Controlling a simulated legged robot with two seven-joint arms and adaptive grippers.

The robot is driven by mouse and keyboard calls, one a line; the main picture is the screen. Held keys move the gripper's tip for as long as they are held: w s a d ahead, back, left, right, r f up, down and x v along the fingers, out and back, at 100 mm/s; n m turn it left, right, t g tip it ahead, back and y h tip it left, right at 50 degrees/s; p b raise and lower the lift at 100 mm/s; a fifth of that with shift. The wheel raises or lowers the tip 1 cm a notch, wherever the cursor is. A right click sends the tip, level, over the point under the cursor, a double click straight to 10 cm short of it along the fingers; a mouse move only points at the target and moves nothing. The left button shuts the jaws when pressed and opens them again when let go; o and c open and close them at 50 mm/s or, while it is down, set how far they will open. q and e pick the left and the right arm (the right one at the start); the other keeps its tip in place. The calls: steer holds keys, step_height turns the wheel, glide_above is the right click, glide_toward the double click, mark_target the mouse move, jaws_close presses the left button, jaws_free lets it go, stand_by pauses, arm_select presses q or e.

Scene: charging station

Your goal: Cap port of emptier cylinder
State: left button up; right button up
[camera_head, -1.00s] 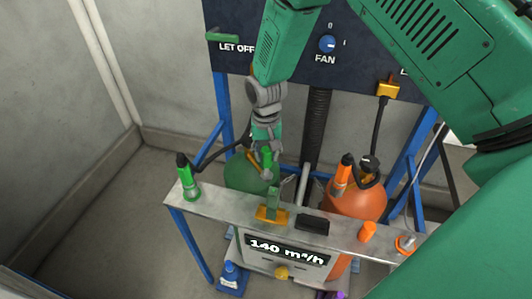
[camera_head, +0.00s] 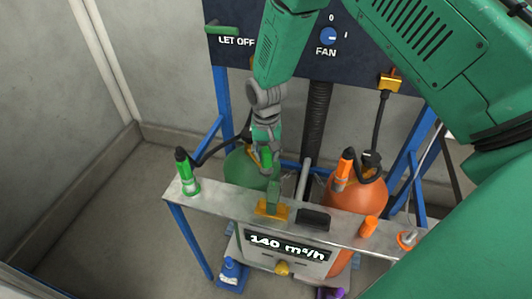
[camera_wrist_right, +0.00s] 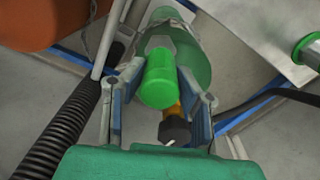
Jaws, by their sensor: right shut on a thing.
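My right gripper (camera_head: 265,168) is shut on a green cap (camera_wrist_right: 158,82), which sits between its fingers in the right wrist view. The gripper is at the top of the green cylinder (camera_head: 238,166), behind the metal shelf. The cylinder also shows behind the cap in the wrist view (camera_wrist_right: 196,58). I cannot tell whether the cap touches the port. A yellow fitting with a black end (camera_wrist_right: 175,128) is beside the cap. The orange cylinder (camera_head: 352,200) stands to the right. My left gripper is not in view.
The metal shelf (camera_head: 225,198) carries a green hose connector (camera_head: 187,172) at left, a yellow-based green piece (camera_head: 272,208), a black block (camera_head: 313,219) and an orange cap (camera_head: 368,227). A black corrugated hose (camera_head: 317,125) hangs behind. The floor at left is clear.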

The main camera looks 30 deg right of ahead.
mark_target(266, 149)
steer(key=shift+f+b, duration=0.5)
steer(key=shift+f, duration=0.5)
steer(key=o, duration=1.1)
steer(key=shift+r, duration=0.45)
step_height(266, 149, up, 11)
steer(key=shift+a, duration=0.1)
